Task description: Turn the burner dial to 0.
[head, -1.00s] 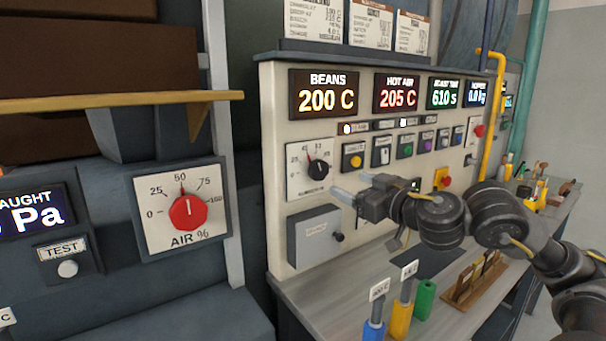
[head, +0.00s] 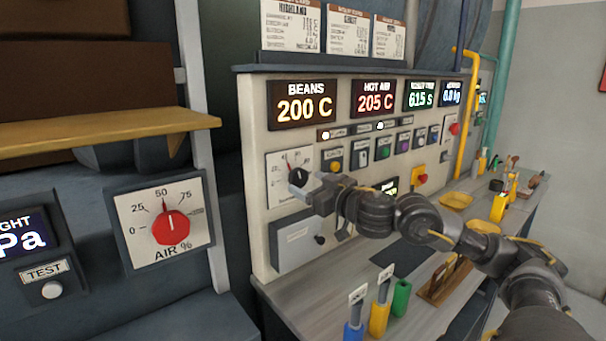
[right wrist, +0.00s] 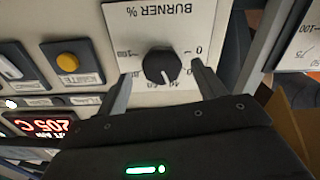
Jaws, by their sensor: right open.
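The burner dial (head: 298,177) is a black knob on a white scale plate on the cream control panel. In the right wrist view the knob (right wrist: 162,67) shows upside down, under the label BURNER %. Its white mark points near the middle of the scale, away from the 0 on the right. My right gripper (head: 303,190) is at the dial and partly covers its plate in the head view. In the wrist view its two fingers (right wrist: 162,76) are open, one on each side of the knob, with gaps showing. Contact cannot be seen. My left gripper is not in view.
A grey box (head: 295,243) with a small black knob sits below the dial. A yellow button (head: 334,160) is beside it. The red AIR % dial (head: 171,227) is on the left. Colored holders (head: 379,319) stand on the bench below.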

